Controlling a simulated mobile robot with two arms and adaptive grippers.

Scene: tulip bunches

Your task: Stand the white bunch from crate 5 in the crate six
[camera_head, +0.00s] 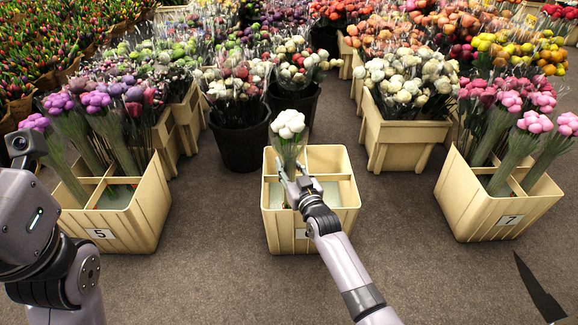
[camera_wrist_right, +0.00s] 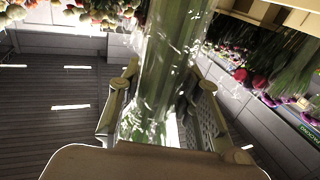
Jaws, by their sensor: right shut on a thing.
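The white bunch (camera_head: 288,125) stands upright, its white heads above the middle crate and its wrapped stems inside the crate's left half. I cannot tell whether the stem ends touch the floor of the crate. My right gripper (camera_head: 295,180) is shut on the wrapped stems, which also show between the fingers in the right wrist view (camera_wrist_right: 172,65). Crate six (camera_head: 352,160) is cream, with dividers, and its label is mostly hidden by my right arm. Crate 5 (camera_head: 145,222) is at the left and holds purple bunches. My left arm is at the left edge; its gripper is out of view.
Crate 7 (camera_head: 480,210) with pink bunches stands at the right. Black buckets (camera_head: 240,148) and a cream crate (camera_head: 392,138) of white flowers stand behind crate six. Bare grey floor (camera_head: 400,215) lies between the front crates.

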